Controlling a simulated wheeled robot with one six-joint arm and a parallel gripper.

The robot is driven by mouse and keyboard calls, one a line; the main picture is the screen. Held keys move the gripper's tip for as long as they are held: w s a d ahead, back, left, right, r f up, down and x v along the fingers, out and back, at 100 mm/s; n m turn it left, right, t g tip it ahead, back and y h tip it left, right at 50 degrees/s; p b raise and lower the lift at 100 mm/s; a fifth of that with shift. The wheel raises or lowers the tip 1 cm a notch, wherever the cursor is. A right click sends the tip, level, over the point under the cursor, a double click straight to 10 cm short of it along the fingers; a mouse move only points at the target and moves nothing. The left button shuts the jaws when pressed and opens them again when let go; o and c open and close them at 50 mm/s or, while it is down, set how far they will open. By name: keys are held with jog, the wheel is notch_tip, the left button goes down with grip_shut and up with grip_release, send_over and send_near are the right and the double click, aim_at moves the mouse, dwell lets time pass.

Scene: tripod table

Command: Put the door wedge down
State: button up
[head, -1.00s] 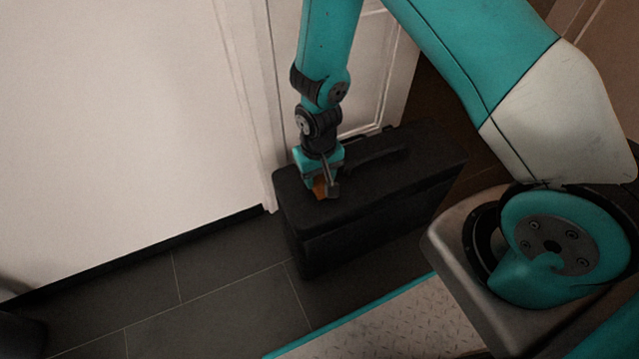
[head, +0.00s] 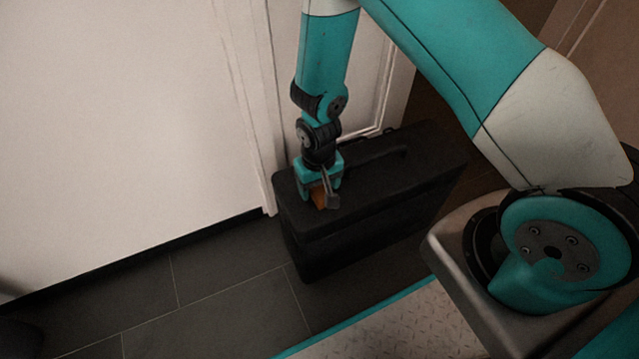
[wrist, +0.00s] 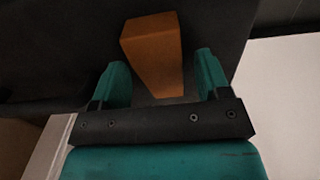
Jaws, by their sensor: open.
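The door wedge (wrist: 153,52) is an orange-brown block that rests on top of a black case (head: 370,195). In the head view the wedge (head: 319,197) shows just under my gripper (head: 318,192), partly hidden by it. In the wrist view my gripper (wrist: 160,80) is open, with its teal fingers on either side of the wedge's near, narrower end. There are gaps between the wedge and both fingers. The wedge's wider end reaches out past the fingertips.
The case stands on a dark tiled floor (head: 215,300), close to a white door frame (head: 262,150) and a pale wall (head: 110,120). A handle (head: 385,158) lies along the case top. The floor left of the case is clear.

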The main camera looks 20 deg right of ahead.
notch_tip(320, 180, up, 12)
jog(key=p, duration=0.4)
notch_tip(320, 180, up, 16)
jog(key=n+y, duration=0.2)
send_over(319, 187)
jog(key=s+a, duration=0.4)
jog(key=s, duration=0.1)
jog(key=s+r+n+y, duration=0.2)
jog(key=s+r+n, duration=0.3)
jog(key=s+r, duration=0.7)
jog(key=shift+s+a, duration=0.35)
jog(key=shift+a, duration=0.05)
